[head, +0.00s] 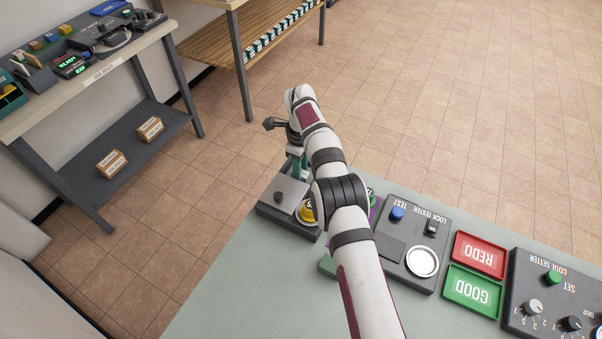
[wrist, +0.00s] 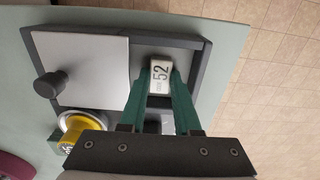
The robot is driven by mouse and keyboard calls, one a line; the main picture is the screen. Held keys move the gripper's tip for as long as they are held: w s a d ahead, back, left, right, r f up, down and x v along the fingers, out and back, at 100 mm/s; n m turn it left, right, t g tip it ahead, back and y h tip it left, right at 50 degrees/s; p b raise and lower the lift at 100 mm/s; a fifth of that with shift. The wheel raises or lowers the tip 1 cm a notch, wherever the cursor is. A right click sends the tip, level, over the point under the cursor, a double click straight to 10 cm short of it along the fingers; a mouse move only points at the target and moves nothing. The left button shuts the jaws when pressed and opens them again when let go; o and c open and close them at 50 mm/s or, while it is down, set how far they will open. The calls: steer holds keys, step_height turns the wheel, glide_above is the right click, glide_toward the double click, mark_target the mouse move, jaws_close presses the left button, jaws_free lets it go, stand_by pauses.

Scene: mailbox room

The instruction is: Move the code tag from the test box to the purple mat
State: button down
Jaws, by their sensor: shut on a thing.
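The code tag (wrist: 161,74), a small white block marked 52, is between the green fingertips of my gripper (wrist: 160,88) in the wrist view. My gripper is shut on it, over the open right part of the dark test box (wrist: 196,88). I cannot tell whether the tag still touches the box floor. A grey lid with a black knob (wrist: 48,85) covers the left part. In the head view, the test box (head: 290,226) is left of my arm, with my green fingers (head: 299,168) at its far side. A sliver of the purple mat (head: 376,208) shows; my arm hides most of it.
A yellow-topped round thing (wrist: 70,135) stands beside the test box. Right of my arm are the lock tester (head: 408,262), a red REDO tray (head: 480,236), a green GOOD tray (head: 473,312) and the code setter (head: 535,318). A side table (head: 105,75) stands apart at left.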

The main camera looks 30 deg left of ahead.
steer(key=shift+r, duration=0.15)
steer(key=shift+r, duration=2.15)
